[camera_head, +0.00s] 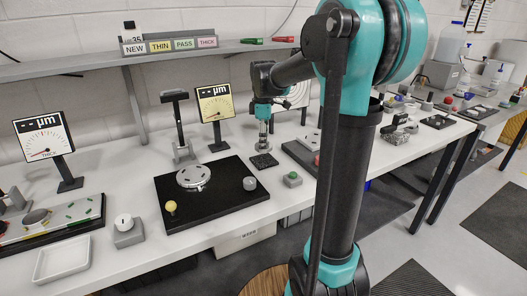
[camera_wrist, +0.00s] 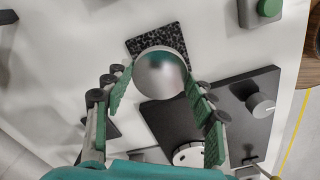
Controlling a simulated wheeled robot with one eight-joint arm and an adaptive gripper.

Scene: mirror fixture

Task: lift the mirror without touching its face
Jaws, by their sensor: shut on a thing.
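The round silver mirror (camera_wrist: 160,75) lies between my two green-padded fingertips in the wrist view. Its shiny face is turned up toward the wrist camera and shows a dark greenish reflection. My gripper (camera_wrist: 159,82) is shut on its rim from the two sides, and no finger lies across the face. A black speckled pad (camera_wrist: 157,38) shows behind the mirror. In the head view my gripper (camera_head: 263,112) points down above the speckled pad (camera_head: 264,161), with the mirror's silver side (camera_head: 263,145) below it. I cannot tell whether the mirror touches the pad.
A black board (camera_head: 225,208) with a white disc (camera_head: 193,177) and grey knob (camera_head: 249,183) lies left of the pad. A green button box (camera_head: 292,180) stands to the right. A yellow dial gauge (camera_head: 215,103) and a stand (camera_head: 181,125) are behind.

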